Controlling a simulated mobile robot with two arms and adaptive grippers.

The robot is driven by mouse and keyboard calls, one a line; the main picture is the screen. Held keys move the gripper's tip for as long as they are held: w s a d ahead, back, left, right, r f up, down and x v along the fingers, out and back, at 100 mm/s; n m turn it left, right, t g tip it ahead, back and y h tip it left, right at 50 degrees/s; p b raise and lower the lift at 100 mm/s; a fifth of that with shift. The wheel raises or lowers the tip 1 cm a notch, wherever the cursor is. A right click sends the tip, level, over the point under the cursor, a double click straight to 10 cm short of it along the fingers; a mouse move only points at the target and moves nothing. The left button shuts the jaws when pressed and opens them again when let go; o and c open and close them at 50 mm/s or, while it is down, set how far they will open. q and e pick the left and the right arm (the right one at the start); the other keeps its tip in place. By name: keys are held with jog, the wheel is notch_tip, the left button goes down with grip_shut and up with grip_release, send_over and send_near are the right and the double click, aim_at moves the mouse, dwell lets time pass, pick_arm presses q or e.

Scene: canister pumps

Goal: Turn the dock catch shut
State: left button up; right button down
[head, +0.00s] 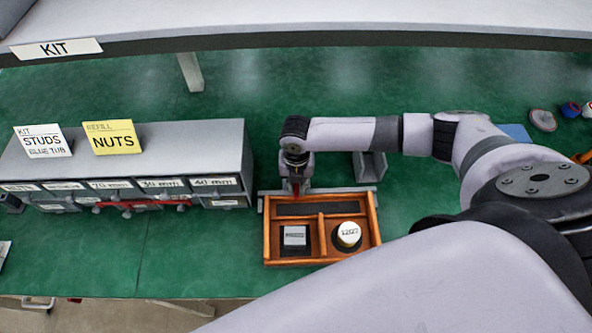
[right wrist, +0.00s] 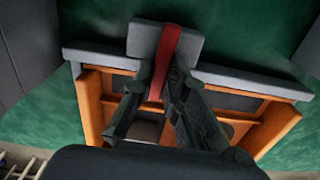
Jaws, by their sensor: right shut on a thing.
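The dock catch is a red lever (right wrist: 166,55) on a grey block (right wrist: 190,42) in the right wrist view. The lever runs from the block towards the wooden tray, across the grey dock rail (right wrist: 245,82). My right gripper (right wrist: 167,88) is shut on the lever, its dark fingers on both sides of it. In the head view the right gripper (head: 295,178) points down behind the tray's back left part and hides most of the catch; a little red shows. The wooden tray (head: 322,260) sits against the rail. My left gripper is not in view.
The tray holds a grey square piece (head: 295,236) and a white round piece (head: 348,234). A grey drawer unit (head: 200,150) with label cards stands to the left. A grey bracket (head: 370,166) stands behind the rail.

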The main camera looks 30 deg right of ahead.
aim_at(296, 187)
jog(key=shift+n, duration=0.3)
dwell(0.4)
jog(key=c, duration=1.6)
grip_release()
notch_tip(296, 187, up, 12)
